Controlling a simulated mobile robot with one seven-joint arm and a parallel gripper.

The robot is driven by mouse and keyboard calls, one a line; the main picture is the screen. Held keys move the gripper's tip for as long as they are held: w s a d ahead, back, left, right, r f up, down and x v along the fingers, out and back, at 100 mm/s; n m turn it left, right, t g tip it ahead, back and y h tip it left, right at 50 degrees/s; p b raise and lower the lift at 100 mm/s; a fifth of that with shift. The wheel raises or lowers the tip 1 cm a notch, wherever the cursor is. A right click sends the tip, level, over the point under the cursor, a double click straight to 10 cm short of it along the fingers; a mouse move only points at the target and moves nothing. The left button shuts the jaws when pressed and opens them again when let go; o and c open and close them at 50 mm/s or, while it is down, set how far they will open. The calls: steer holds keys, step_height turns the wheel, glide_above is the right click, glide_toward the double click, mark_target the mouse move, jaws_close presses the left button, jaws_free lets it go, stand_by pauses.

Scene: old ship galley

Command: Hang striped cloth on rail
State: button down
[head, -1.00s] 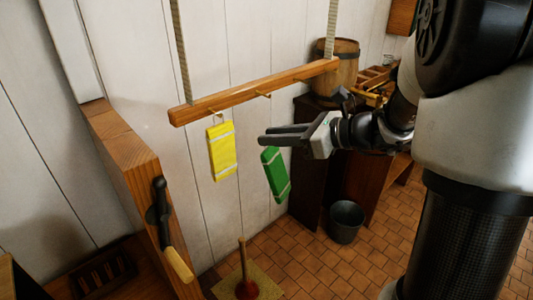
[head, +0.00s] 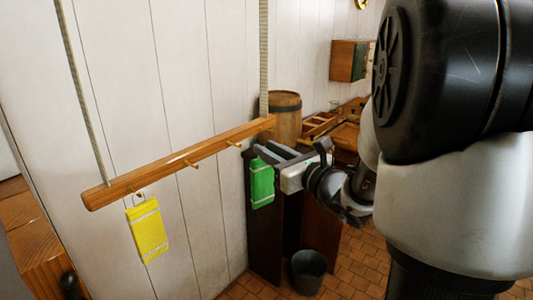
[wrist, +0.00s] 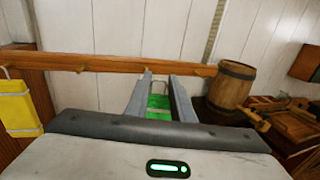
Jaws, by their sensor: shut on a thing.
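The wooden rail (head: 165,168) hangs on two ropes before the white wall. It carries several pegs, and the middle peg (head: 192,163) and right peg (head: 234,144) are bare. A yellow cloth (head: 148,232) with white stripes hangs from the left peg.
A wooden barrel (head: 285,115) stands behind the rail's right end, beside a tray (head: 320,125) on a dark cabinet. A grey bucket (head: 308,272) stands on the tiled floor.

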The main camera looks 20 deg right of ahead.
steer(key=w+a, duration=0.3)
steer(key=w, duration=0.1)
steer(key=shift+w+f, duration=0.1)
steer(key=shift+f, duration=0.15)
stand_by(0.3)
steer(key=shift+w+a+f+b, duration=0.1)
steer(key=shift+w+a+b, duration=0.45)
steer(key=shift+w+b, duration=0.15)
stand_by(1.2)
steer(key=shift+w+a, duration=0.35)
steer(key=shift+w, duration=0.1)
steer(key=shift+w+a+f+b, duration=0.2)
steer(key=shift+f+b, duration=0.25)
steer(key=shift+b, duration=0.8)
stand_by(0.3)
stand_by(0.5)
steer(key=c, duration=1.5)
jaws_free()
steer(key=shift+o, duration=0.2)
